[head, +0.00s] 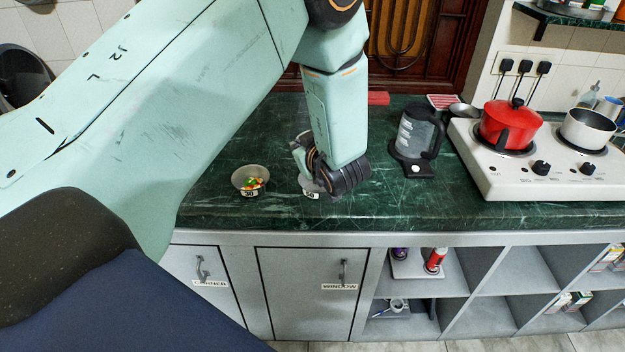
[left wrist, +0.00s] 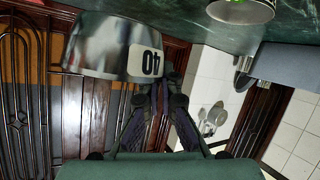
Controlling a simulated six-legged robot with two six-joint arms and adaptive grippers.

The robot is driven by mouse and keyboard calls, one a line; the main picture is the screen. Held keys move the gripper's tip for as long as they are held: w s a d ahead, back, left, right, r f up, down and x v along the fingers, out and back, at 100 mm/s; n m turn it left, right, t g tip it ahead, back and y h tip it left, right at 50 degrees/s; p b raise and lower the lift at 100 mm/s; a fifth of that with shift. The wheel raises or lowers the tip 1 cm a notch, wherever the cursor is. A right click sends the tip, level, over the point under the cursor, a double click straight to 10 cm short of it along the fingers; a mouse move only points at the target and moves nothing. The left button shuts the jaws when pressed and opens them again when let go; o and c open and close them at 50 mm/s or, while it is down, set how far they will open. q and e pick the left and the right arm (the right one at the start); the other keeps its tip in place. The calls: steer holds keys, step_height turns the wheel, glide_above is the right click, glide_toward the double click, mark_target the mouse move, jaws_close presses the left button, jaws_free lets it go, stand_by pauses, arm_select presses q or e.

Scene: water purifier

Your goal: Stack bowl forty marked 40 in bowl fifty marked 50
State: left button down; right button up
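Bowl forty, a shiny metal bowl (left wrist: 100,45), fills the upper left of the left wrist view; its white label reads 40, upside down. My left gripper (left wrist: 164,92) is beside its rim, with a gap showing between the fingertips. In the head view the left gripper (head: 318,180) is low over the counter, hiding most of a bowl whose label (head: 311,195) is too small to read surely. I cannot make out bowl fifty for certain. A metal bowl (head: 250,174) left of the gripper holds colourful food; its label looks like 30. My right gripper is not in view.
The green marble counter (head: 240,212) has free room at its front. A dark kettle-like appliance (head: 415,140) stands right of the gripper. Farther right, a white stove (head: 480,180) bears a red pot (head: 510,125) and a white pan (head: 587,130). Another bowl (left wrist: 240,12) tops the left wrist view.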

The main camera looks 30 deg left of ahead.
arm_select(q)
steer(key=f, duration=0.3)
steer(key=shift+w+d+f, duration=0.1)
steer(key=shift+d+f, duration=0.15)
steer(key=f, duration=0.3)
steer(key=shift+a+f, duration=0.15)
steer(key=shift+a, duration=0.1)
steer(key=shift+d, duration=0.2)
steer(key=shift+d+b, duration=0.1)
steer(key=shift+b, duration=0.25)
steer(key=shift+a+f, duration=0.2)
steer(key=shift+f, duration=0.2)
steer(key=c, duration=1.8)
jaws_free()
steer(key=shift+o, duration=1.4)
steer(key=shift+d, duration=0.15)
steer(key=shift+r, duration=0.1)
